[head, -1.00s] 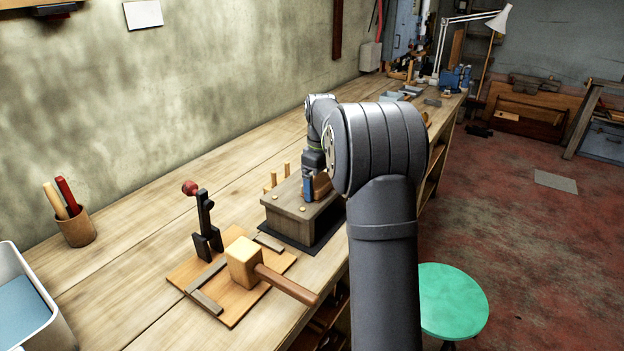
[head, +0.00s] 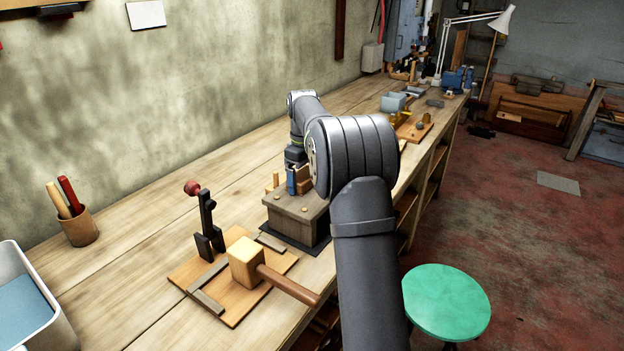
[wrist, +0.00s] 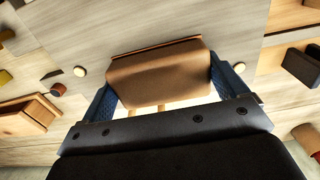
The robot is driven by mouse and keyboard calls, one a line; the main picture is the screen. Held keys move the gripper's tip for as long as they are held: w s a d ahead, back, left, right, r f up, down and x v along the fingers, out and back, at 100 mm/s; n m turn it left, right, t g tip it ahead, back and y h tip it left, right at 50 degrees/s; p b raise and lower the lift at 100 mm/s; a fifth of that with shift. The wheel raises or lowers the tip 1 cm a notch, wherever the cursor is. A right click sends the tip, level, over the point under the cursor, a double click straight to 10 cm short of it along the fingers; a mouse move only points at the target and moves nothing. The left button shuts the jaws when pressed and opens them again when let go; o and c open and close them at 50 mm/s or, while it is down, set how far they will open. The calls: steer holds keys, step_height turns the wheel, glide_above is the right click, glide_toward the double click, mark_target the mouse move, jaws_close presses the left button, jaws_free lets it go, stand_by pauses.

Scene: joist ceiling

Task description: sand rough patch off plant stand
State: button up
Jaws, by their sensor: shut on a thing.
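The plant stand (head: 292,222) is a grey-brown wooden block with round pale studs on its top. It stands on a dark mat on the bench. My gripper (head: 299,182) is over its top, with a blue finger showing. In the wrist view, both blue fingers of my gripper (wrist: 160,82) are shut on a brown sanding block (wrist: 158,68), one finger at each end. Grey wood of the stand's top (wrist: 120,32) shows beyond the block. I cannot tell whether the block touches it. I cannot make out the rough patch.
A mallet (head: 246,262) lies on a wooden board with an upright red-knobbed clamp (head: 207,225), left of the stand. A cup of tools (head: 80,228) and a grey bin (head: 45,305) are farther left. A green stool (head: 447,302) is right of the bench.

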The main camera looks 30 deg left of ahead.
steer(key=shift+w+d, duration=0.25)
steer(key=shift+w, duration=0.05)
steer(key=shift+d, duration=3.5)
steer(key=shift+s+a, duration=0.1)
steer(key=shift+a, duration=3.7)
steer(key=shift+d+r, duration=0.1)
steer(key=shift+r, duration=4.05)
steer(key=shift+d, duration=0.1)
